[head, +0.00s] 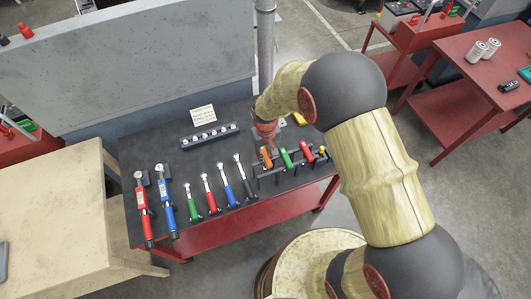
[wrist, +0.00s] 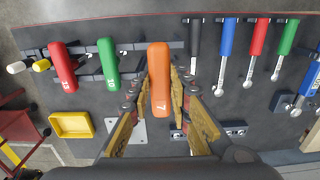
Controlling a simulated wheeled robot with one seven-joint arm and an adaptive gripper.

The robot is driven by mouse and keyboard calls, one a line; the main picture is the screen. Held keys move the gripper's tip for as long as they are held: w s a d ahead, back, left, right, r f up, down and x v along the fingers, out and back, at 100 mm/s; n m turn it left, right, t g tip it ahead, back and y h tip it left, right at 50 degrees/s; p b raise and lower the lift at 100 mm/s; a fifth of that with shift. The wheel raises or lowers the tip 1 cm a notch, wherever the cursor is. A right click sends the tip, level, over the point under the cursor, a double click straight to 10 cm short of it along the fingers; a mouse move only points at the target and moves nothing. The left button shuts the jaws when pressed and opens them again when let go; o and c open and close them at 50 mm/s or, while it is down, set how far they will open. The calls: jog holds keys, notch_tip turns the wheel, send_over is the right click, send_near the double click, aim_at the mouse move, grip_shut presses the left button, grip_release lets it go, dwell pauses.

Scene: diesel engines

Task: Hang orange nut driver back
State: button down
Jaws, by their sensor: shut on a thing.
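The orange nut driver (wrist: 159,82) has a thick orange handle marked 7. It also shows in the head view (head: 266,158), at the left end of the dark rack (head: 268,177). My gripper (wrist: 160,92) is shut on the handle, with one yellow-padded finger on each side; in the head view it reaches down from behind the handle (head: 267,143). A green driver (wrist: 108,68) marked 10 and a red driver (wrist: 62,68) marked 13 sit in the rack beside it. The orange driver's shaft is hidden, so I cannot tell whether it is seated in the rack.
Several wrenches, including a black-handled one (wrist: 195,50), lie close on the other side. A yellow tray (wrist: 72,125) and a socket rail (head: 208,137) are on the dark bench top. Two torque wrenches, red (head: 142,208) and blue (head: 165,205), lie at the bench's left.

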aim_at(266, 160)
jog(key=shift+f+b, duration=2.4)
jog(key=shift+f, duration=1.05)
jog(key=shift+f+b, duration=0.55)
jog(key=shift+f, duration=0.15)
jog(key=c, duration=1.6)
grip_release()
jog(key=o, duration=0.4)
jog(key=shift+r+p, duration=1)
jog(key=shift+r, duration=0.9)
jog(key=shift+r+p, duration=1.55)
jog(key=shift+r, duration=1.35)
jog(key=shift+s, duration=0.1)
